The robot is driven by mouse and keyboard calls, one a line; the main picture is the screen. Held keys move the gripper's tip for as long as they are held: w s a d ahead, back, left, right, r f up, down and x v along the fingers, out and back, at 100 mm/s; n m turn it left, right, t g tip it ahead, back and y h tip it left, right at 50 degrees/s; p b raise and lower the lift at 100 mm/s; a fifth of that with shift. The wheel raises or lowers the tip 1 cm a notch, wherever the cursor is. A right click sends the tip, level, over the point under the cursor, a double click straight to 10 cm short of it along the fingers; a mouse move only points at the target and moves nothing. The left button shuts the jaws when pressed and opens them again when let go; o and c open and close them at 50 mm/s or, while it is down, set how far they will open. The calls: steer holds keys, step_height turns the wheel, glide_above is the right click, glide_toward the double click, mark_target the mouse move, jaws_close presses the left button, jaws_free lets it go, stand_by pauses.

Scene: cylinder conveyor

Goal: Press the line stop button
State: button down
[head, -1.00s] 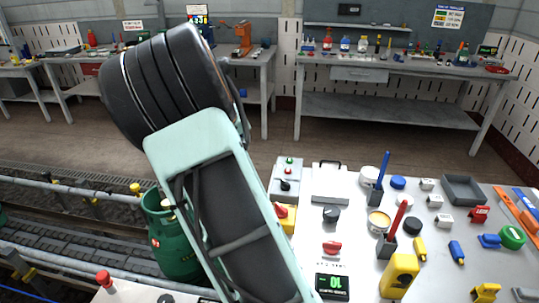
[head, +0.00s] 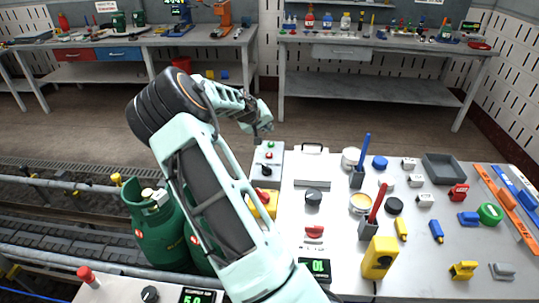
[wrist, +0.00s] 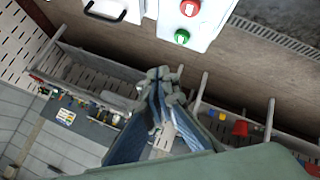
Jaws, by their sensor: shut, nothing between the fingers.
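A grey control box (head: 266,162) stands at the table's left back edge, with a green button (head: 271,144), a red button (head: 269,155) and a black knob. In the wrist view its red button (wrist: 190,8) and green button (wrist: 181,36) show at the top. A yellow box (head: 262,204) with a red knob-like top sits just in front. Another red button (head: 86,275) stands at the bottom left. I cannot read which one is the line stop. My gripper (head: 264,130) is shut and empty, above and just behind the grey box, apart from it.
Green gas cylinders (head: 158,230) stand on the conveyor at left, partly behind my arm. The white table (head: 325,270) holds a black knob, a red switch, a yellow meter (head: 380,257), pens and small blocks. Workbenches line the far wall, with open floor between.

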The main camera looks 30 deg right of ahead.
mark_target(268, 155)
step_height(268, 155, down, 8)
steer(key=b, duration=0.4)
steer(key=shift+f+b, duration=0.4)
stand_by(1.1)
steer(key=shift+f+b, duration=0.4)
steer(key=shift+b, duration=0.1)
steer(key=shift+f+b, duration=0.5)
stand_by(0.5)
steer(key=shift+r, duration=0.1)
steer(key=shift+r+p, duration=0.35)
steer(key=shift+r, duration=0.45)
